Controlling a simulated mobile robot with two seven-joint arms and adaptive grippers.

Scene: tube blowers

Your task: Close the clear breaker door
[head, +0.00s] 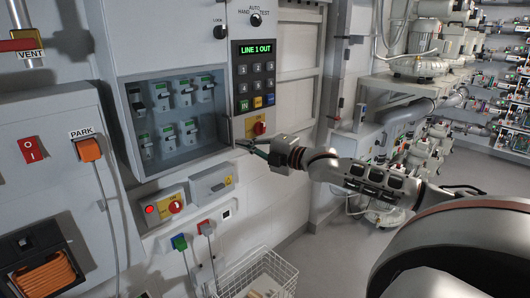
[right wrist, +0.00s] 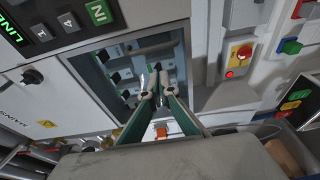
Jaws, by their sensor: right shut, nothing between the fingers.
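The clear breaker door (head: 205,150) is on the grey cabinet's front, over a recess with two rows of grey breakers (head: 180,92). Its see-through pane is hard to make out, so I cannot tell whether it is fully flush. My right gripper (head: 240,146) is shut and empty, with its fingertips by the lower right edge of the breaker window. In the right wrist view the closed fingertips (right wrist: 155,88) overlap the breaker window (right wrist: 118,80); contact cannot be told. My left gripper is not in view.
A keypad with a "LINE 1 OUT" display (head: 256,48) is right of the window, above a red knob on yellow (head: 259,128). A red-lit switch box (head: 165,206) and a grey box (head: 212,183) sit below. A wire basket (head: 258,275) stands low in front.

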